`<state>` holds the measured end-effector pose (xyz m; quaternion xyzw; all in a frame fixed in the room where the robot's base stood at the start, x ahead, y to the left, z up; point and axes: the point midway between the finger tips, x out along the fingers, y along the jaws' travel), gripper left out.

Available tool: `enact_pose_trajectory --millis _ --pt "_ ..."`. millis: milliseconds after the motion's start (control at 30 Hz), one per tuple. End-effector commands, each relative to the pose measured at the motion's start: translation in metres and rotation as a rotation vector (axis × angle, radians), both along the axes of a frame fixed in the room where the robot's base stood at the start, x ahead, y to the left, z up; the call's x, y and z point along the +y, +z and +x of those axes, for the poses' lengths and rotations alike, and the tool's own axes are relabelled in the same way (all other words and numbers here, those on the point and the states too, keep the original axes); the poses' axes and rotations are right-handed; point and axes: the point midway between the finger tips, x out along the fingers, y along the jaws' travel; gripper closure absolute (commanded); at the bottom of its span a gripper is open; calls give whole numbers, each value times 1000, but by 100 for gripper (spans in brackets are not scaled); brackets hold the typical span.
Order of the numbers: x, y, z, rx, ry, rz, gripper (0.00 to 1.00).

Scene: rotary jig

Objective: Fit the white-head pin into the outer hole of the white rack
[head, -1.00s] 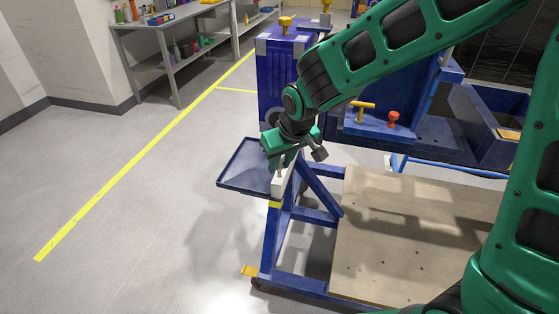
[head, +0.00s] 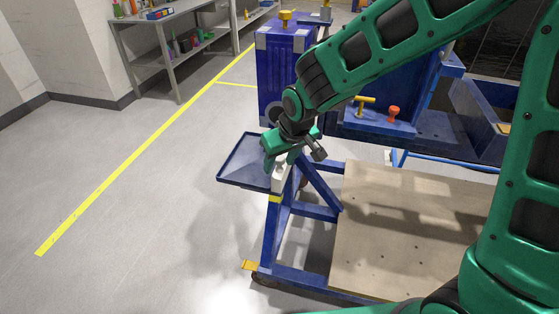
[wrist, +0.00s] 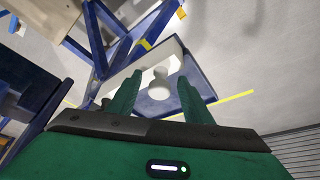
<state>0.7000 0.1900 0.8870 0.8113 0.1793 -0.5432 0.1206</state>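The white rack (head: 277,184) is a narrow white block on top of the blue frame, beside the blue tray. In the wrist view the rack (wrist: 174,47) shows as a pale bar beyond my fingers. My gripper (head: 279,160) is just over the rack. In the wrist view my gripper (wrist: 160,84) has its two green fingers spread apart. The white-head pin (wrist: 159,88) stands between them, with a visible gap on each side. The pin's lower end and the rack's holes are hidden, so I cannot tell how deep the pin sits.
The blue tray (head: 240,177) hangs left of the rack. A wooden board (head: 400,230) lies on the blue frame at right. A yellow T-handle (head: 364,103) and a red knob (head: 394,113) stand on a blue fixture behind. The floor at left is clear.

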Motion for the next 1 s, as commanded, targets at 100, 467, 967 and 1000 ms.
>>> enact_pose_trajectory --millis 100,467,967,1000 --pt "0 0 0 0 0 0 54" --pt "-6 36 -12 -6 0 2 54" --pt "-17 97 -35 0 0 0 54" --pt "-17 98 -36 0 0 0 54"
